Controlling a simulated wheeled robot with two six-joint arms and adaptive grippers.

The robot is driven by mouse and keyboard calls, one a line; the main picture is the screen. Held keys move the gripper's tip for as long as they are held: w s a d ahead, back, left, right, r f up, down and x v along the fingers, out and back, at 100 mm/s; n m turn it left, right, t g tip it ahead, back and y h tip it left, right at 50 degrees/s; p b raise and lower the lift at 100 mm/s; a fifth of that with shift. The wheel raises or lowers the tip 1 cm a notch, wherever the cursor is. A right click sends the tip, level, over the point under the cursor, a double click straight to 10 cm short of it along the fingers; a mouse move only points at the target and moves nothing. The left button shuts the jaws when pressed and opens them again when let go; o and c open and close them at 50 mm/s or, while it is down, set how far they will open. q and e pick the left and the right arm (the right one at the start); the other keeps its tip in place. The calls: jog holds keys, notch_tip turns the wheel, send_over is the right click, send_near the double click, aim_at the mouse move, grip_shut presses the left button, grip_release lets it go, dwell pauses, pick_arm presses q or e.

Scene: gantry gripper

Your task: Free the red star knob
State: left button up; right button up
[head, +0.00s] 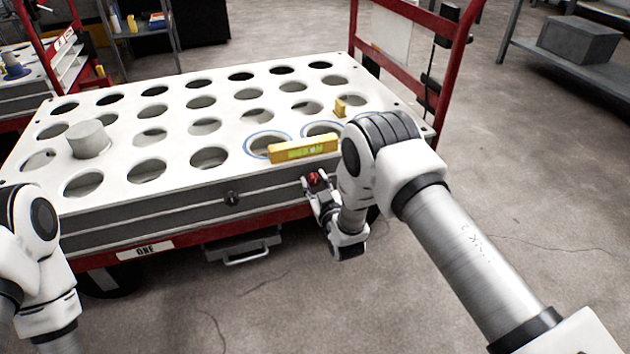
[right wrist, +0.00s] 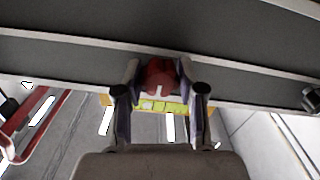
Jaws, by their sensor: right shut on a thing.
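The red star knob (head: 314,178) is at the front side of the white perforated table top (head: 118,172), near its right end. My right gripper (head: 316,188) is shut on the knob from the front. In the right wrist view, the red knob (right wrist: 160,76) sits between the two fingers of my right gripper (right wrist: 160,85), against the grey side of the table. I cannot tell whether the knob is still attached to the side. Only links of my left arm show at the lower left of the head view; its gripper is out of view.
A yellow level (head: 304,148) lies at the table's front edge above the knob. A small yellow block (head: 340,108) and a grey cylinder (head: 88,138) are on the top. A black knob (head: 232,198) is on the front side. A red frame (head: 440,70) rises at the right.

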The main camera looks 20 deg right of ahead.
jog(key=o, duration=1.1)
jog(key=shift+o, duration=0.2)
jog(key=shift+s, duration=0.1)
jog(key=s, duration=1.1)
jog(key=shift+s+d, duration=0.2)
jog(key=shift+s, duration=0.2)
